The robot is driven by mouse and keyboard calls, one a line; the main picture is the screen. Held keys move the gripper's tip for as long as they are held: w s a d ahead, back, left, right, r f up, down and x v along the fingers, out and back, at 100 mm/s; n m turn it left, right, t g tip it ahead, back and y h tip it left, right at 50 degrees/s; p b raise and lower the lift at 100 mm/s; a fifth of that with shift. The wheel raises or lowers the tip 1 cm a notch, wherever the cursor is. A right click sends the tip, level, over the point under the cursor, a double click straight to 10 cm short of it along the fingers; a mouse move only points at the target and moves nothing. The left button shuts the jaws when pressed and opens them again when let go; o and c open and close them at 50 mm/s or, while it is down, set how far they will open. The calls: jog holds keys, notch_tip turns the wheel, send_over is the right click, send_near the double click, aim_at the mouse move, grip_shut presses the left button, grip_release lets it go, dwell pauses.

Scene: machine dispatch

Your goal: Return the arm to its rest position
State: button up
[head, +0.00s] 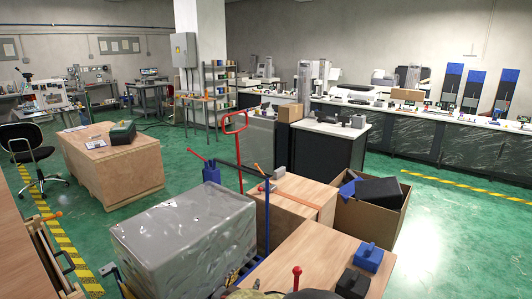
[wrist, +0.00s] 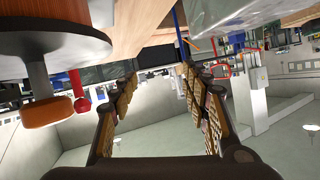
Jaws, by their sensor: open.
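My gripper (wrist: 158,82) shows in the wrist view, its two padded fingers spread wide apart. Nothing is held between them; only the background shows through the gap. The wrist picture is upside down, with the ceiling and walls low and the wooden surfaces high. In the head view my gripper cannot be made out.
A grey wrapped load (head: 185,238) and wooden boxes (head: 290,203) stand close in front. An open carton (head: 372,219) holds a black block (head: 379,192). A blue block (head: 369,257) sits on the near wooden top (head: 318,247). Green floor (head: 440,225) is clear at right.

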jog(key=s+a+n+g+y, duration=0.35)
jog(key=s+a+y, duration=0.25)
jog(key=a, duration=0.2)
jog(key=s+d+r+n+g+y, duration=0.2)
jog(key=s+d+n+g, duration=0.15)
jog(key=s, duration=0.55)
jog(key=s+d+r+g+h, duration=0.2)
jog(key=s+d+r, duration=0.2)
jog(key=s+d, duration=0.55)
jog(key=s+d+r+g+h, duration=0.1)
jog(key=s+d+r+g, duration=0.15)
jog(key=s+d, duration=0.7)
jog(key=d+r+m+t+h, duration=0.1)
jog(key=d+r+m+t, duration=0.1)
jog(key=d+r+t, duration=0.2)
jog(key=d+r, duration=0.3)
jog(key=d, duration=0.4)
jog(key=shift+s+r+h, duration=0.3)
jog(key=shift+s+h, duration=0.1)
jog(key=shift+d+f, duration=0.1)
